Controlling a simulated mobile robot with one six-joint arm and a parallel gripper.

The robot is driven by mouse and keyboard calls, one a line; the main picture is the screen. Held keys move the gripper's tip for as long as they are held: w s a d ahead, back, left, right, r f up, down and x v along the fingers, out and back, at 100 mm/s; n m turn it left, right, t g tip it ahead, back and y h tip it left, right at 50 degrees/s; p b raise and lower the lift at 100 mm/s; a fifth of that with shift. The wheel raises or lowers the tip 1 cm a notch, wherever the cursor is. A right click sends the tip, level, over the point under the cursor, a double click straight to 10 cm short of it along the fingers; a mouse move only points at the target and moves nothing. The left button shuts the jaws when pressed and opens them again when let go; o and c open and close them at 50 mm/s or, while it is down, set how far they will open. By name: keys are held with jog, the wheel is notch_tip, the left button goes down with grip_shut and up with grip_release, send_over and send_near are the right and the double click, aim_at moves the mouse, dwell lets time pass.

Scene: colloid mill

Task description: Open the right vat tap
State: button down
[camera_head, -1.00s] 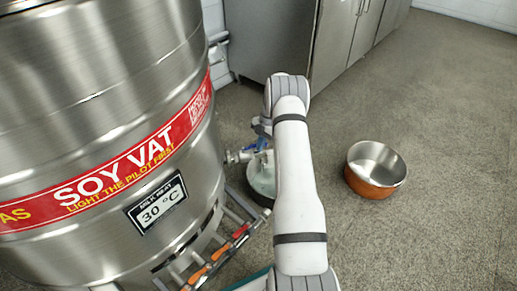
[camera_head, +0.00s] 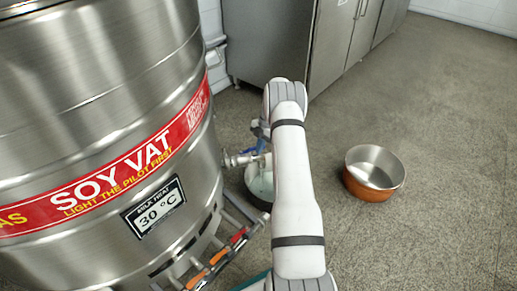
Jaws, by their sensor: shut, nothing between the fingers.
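The soy vat (camera_head: 100,120), a large steel drum with a red label band, fills the left side. Its tap (camera_head: 238,160) is a short metal pipe on the vat's right flank. A blue handle (camera_head: 260,146) shows at the tap's outer end. My gripper (camera_head: 262,130) is beside and just above the blue handle, mostly hidden behind my white arm. It is shut with nothing held. I cannot tell whether it touches the handle. A round dark-rimmed container (camera_head: 258,184) with pale contents sits below the tap, partly covered by my arm.
An orange-sided steel pan (camera_head: 373,173) stands on the floor to the right of my arm. Steel cabinets (camera_head: 275,50) stand at the back. Pipes with orange and red handles (camera_head: 215,262) run low by the vat.

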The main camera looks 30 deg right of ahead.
notch_tip(320, 180, up, 9)
jog(key=p, duration=0.4)
jog(key=shift+s+r+p, duration=0.2)
jog(key=shift+s+p, duration=0.1)
jog(key=shift+p, duration=0.05)
jog(key=shift+a, duration=0.1)
